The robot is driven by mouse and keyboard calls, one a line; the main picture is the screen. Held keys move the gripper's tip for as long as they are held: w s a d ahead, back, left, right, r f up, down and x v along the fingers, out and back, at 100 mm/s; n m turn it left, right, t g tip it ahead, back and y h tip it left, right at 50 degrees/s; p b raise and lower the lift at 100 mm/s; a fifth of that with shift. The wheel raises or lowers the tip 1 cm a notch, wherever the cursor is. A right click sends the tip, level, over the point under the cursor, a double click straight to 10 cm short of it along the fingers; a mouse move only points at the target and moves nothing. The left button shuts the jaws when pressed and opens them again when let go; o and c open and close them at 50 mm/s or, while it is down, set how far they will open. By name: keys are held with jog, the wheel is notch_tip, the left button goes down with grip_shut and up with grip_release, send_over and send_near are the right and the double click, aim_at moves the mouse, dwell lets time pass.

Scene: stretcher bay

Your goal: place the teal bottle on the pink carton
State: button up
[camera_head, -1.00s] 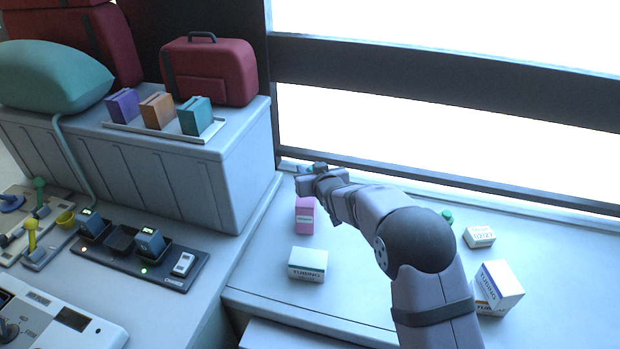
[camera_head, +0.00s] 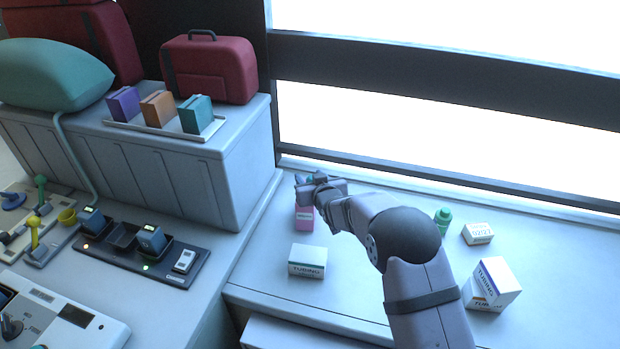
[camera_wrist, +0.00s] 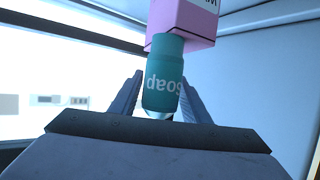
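In the head view only a little of the bottle (camera_head: 309,178) shows at my gripper (camera_head: 311,184). The pink carton (camera_head: 304,222) stands upright on the counter directly below, its top partly hidden by the gripper.
A white tubing box (camera_head: 307,262) stands in front of the carton. Right of my arm are a green bottle (camera_head: 443,217), a small white box (camera_head: 478,233) and a larger tubing box (camera_head: 492,284). The grey cabinet (camera_head: 200,180) rises to the left. Counter between carton and cabinet is clear.

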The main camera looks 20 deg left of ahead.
jog(key=shift+o, duration=0.2)
jog(key=shift+r, duration=0.25)
jog(key=b+v, duration=0.3)
jog(key=v, duration=0.9)
jog(key=shift+b, duration=0.4)
jog(key=s+d+f+m+g+h, duration=0.1)
jog(key=s+d+f+g+h, duration=0.2)
jog(key=d, duration=0.4)
jog(key=s+d+f+m+h, duration=0.1)
jog(key=s+d+f, duration=0.1)
jog(key=s+d, duration=0.35)
jog(key=s+d+f+m+g+h, duration=0.2)
jog(key=s+d+f, duration=0.1)
jog(key=d, duration=0.5)
jog(key=s+d+f+m+g, duration=0.1)
jog(key=s+d+g, duration=0.2)
jog(key=s, duration=0.7)
jog(key=s+d+f+m+g+h, duration=0.1)
jog(key=s+d+g, duration=0.2)
jog(key=s+d, duration=0.4)
jog(key=s, duration=0.3)
jog(key=shift+d+f, duration=0.2)
jog(key=shift+f, duration=0.05)
